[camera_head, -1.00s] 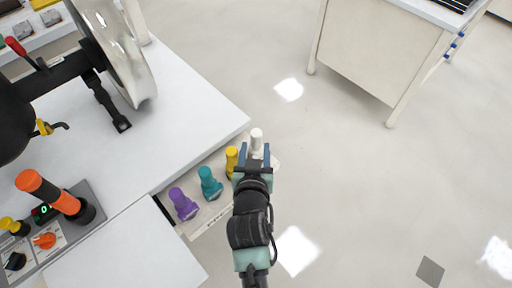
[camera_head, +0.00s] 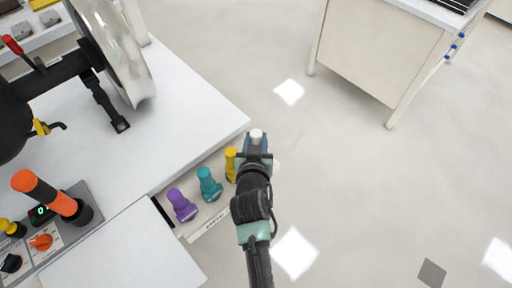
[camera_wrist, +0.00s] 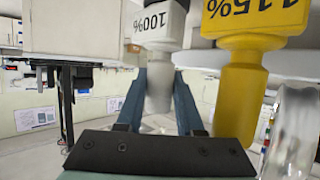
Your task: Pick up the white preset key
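The white preset key (camera_head: 256,135) stands at the right end of a row of keys in the open drawer, and only its top shows in the head view. In the wrist view the white key (camera_wrist: 160,84) carries an upside-down "100%" label. My gripper (camera_head: 257,143) is at this key, with its blue fingers on either side of the stem. The wrist view shows the fingers (camera_wrist: 160,95) apart around the stem; whether they touch it is hard to tell. The lower part of the key is hidden by my gripper in the head view.
A yellow key (camera_head: 230,164), labelled "115%" in the wrist view (camera_wrist: 240,92), stands close beside the white one. Teal (camera_head: 209,185) and purple (camera_head: 182,205) keys stand farther left. A white worktop (camera_head: 180,130) borders the drawer.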

